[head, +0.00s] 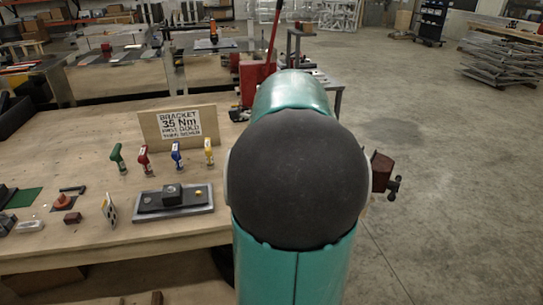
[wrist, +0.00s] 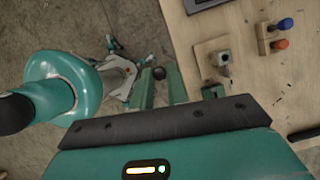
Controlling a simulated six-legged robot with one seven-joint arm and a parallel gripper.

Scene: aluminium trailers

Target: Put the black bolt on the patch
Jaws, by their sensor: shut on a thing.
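My gripper (wrist: 160,80) is shut on a small dark, rounded thing, which appears to be the black bolt (wrist: 158,73). Only its dark end shows between the fingers. The wrist view shows it beside the wooden table edge, with grey floor and my own legs below. In the head view my arm hides the gripper and bolt. A flat green patch (head: 24,198) lies on the table at the far left of the head view. I cannot tell whether it is the task's patch.
The table (head: 85,145) holds a bracket sign (head: 181,122), several coloured-handled tools (head: 177,155), a metal plate with a black block (head: 173,201), and small parts at the left. A brown block (head: 381,171) with a black knob shows right of my arm.

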